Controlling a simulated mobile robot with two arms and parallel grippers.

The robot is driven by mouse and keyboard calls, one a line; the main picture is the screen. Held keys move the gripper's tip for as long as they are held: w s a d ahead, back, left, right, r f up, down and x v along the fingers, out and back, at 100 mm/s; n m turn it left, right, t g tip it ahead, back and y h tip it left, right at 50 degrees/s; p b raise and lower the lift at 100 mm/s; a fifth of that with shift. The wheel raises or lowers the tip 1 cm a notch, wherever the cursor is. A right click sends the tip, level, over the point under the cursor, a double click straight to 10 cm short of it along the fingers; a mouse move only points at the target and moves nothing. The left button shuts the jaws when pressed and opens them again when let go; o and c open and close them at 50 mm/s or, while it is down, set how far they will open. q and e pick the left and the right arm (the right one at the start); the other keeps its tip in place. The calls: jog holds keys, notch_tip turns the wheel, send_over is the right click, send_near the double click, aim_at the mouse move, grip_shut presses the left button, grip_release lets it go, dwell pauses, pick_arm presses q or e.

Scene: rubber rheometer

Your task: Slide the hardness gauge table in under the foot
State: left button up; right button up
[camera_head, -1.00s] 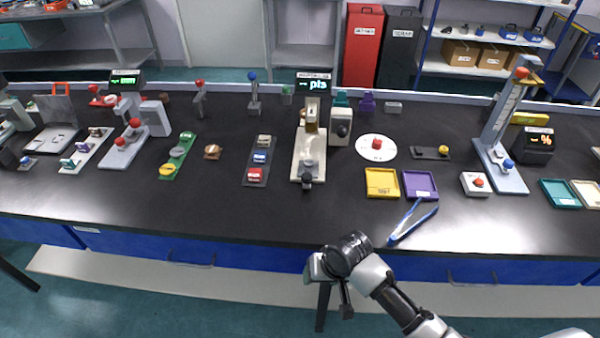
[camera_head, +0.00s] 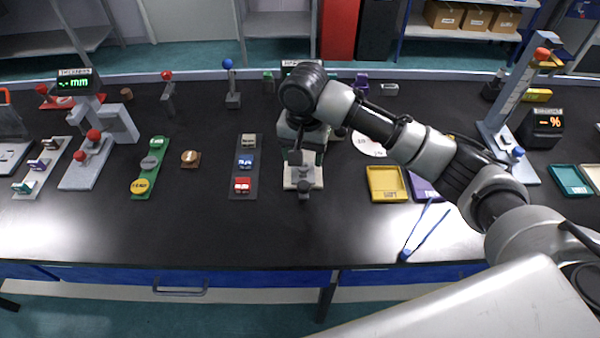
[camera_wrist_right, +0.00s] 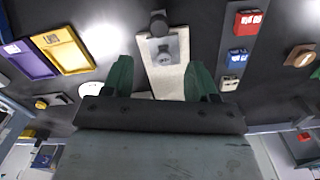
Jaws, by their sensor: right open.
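The hardness gauge stands at the middle of the bench, mostly hidden behind my right arm in the head view. The front of its pale base (camera_head: 317,183) shows, with the small grey table (camera_head: 303,173) and its dark knob (camera_head: 303,191) at the near end. In the right wrist view the grey table (camera_wrist_right: 164,52) and black knob (camera_wrist_right: 159,22) lie beyond my fingertips. My right gripper (camera_head: 306,157) points down over the gauge. Its green fingers (camera_wrist_right: 161,80) are open, spread to both sides of the pale base, with nothing held. The foot is hidden. My left gripper is out of view.
A dark rack (camera_head: 244,168) with several coloured blocks stands left of the gauge. A yellow tray (camera_head: 386,184) and a purple tray (camera_head: 420,187) lie to the right, with blue tongs (camera_head: 412,246) in front. The bench front before the gauge is clear.

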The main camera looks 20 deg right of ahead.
send_over(304, 184)
jog(key=f, duration=0.4)
jog(key=shift+s+f, duration=0.2)
jog(key=shift+s, duration=0.05)
jog(key=f, duration=0.5)
jog(key=shift+w+p, duration=0.2)
jog(key=shift+p, duration=0.2)
jog(key=shift+f, duration=0.25)
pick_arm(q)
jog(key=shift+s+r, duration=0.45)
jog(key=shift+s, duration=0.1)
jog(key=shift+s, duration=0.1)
pick_arm(e)
jog(key=c, duration=0.3)
grip_shut()
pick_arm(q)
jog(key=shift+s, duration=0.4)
